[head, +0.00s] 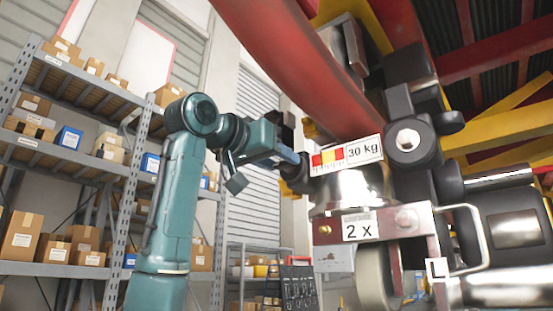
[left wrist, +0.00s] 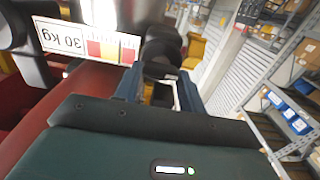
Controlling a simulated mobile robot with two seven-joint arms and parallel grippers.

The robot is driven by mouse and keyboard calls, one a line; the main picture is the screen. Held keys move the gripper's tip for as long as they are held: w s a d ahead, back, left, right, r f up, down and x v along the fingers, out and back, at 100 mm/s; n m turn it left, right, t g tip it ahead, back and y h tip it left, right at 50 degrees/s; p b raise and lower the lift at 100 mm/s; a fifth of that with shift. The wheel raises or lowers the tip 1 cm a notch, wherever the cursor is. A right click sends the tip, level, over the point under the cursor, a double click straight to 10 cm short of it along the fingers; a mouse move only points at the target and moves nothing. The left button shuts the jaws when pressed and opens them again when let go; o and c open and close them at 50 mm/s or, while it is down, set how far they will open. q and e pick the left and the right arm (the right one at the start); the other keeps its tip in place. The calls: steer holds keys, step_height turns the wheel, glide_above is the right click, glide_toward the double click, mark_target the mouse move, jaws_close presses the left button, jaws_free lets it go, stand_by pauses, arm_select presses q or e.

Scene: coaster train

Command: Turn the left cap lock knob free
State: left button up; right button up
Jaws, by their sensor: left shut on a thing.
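My left arm comes in from the left, and my left gripper (head: 291,158) reaches the near side of the coaster assembly. It is shut on a dark knob (head: 296,177), which sits beside the 30 kg label. In the left wrist view the two blue-grey fingers of the gripper (left wrist: 162,72) stand at either side of the black knob (left wrist: 162,45). The fingers partly hide the knob, so its turn angle cannot be told. My right gripper is not in view.
A red curved rail (head: 300,65) passes above the gripper. The 30 kg label (head: 346,155) and a metal bracket marked 2 X (head: 385,225) lie to the right. Shelves with boxes (head: 75,180) stand at the left. A roller shutter (head: 258,110) is behind.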

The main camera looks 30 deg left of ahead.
arm_select(q)
steer(key=shift+c, duration=0.5)
steer(key=shift+n, duration=1.2)
steer(key=n+b, duration=0.1)
steer(key=n, duration=0.2)
steer(key=shift+n, duration=0.4)
steer(key=n, duration=0.3)
steer(key=shift+f+n+b, duration=0.1)
steer(key=shift+n+b, duration=0.2)
steer(key=n, duration=0.4)
steer(key=shift+b, duration=0.3)
steer(key=shift+a+n, duration=0.15)
steer(key=shift+n, duration=1.95)
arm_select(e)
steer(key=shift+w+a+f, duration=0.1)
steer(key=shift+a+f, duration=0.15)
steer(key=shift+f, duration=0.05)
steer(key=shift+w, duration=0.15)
